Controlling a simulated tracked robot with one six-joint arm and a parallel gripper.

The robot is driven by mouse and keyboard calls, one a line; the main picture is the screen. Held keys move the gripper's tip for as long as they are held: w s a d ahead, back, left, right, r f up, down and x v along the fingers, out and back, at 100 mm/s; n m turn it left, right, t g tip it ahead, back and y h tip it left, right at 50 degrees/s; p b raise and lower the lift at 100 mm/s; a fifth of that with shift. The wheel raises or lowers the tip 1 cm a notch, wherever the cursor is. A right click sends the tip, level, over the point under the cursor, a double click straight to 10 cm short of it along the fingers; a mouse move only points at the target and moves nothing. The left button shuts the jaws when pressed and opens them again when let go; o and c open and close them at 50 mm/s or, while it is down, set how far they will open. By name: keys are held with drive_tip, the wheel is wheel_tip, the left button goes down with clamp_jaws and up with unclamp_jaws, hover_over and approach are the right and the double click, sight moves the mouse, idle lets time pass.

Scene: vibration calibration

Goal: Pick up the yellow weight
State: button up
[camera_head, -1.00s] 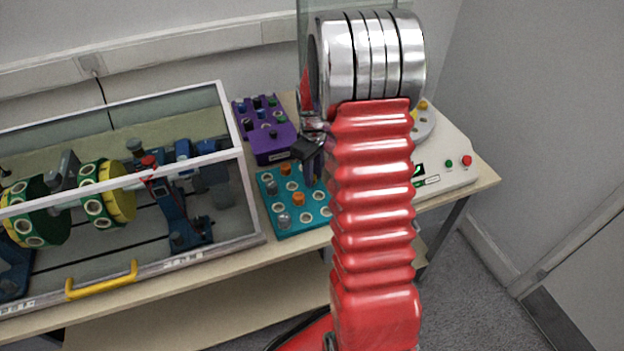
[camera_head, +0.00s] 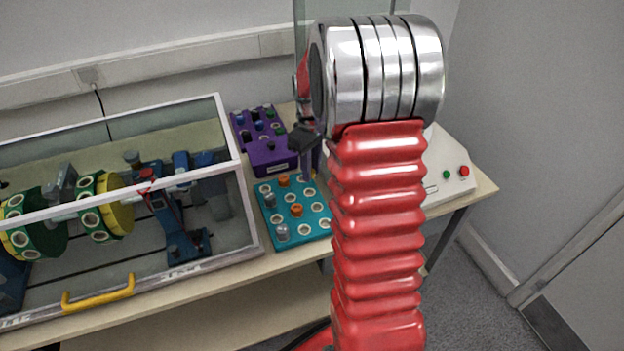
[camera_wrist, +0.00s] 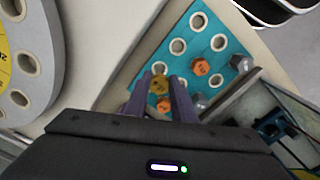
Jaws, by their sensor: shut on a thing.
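The yellow weight (camera_wrist: 159,84) sits between the two purple-grey fingertips of my gripper (camera_wrist: 160,87) in the wrist view, and the gripper is shut on it. The teal tray (camera_wrist: 215,43) with white-rimmed holes lies behind it. In the head view my gripper (camera_head: 306,172) is over the back right part of the teal tray (camera_head: 283,209), partly hidden by my red arm, and the yellow weight cannot be made out. Orange weights (camera_head: 296,210) and grey weights (camera_head: 282,232) stand in the tray. How far the yellow weight is above the tray is hard to tell.
A clear-walled case (camera_head: 232,165) with a rotor rig stands left of the tray. A purple box (camera_head: 266,146) with coloured weights or knobs is behind it. A control panel (camera_head: 455,190) is at the right. A grey disc with holes (camera_wrist: 52,70) shows left in the wrist view.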

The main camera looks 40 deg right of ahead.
drive_tip(key=shift+r, duration=1.5)
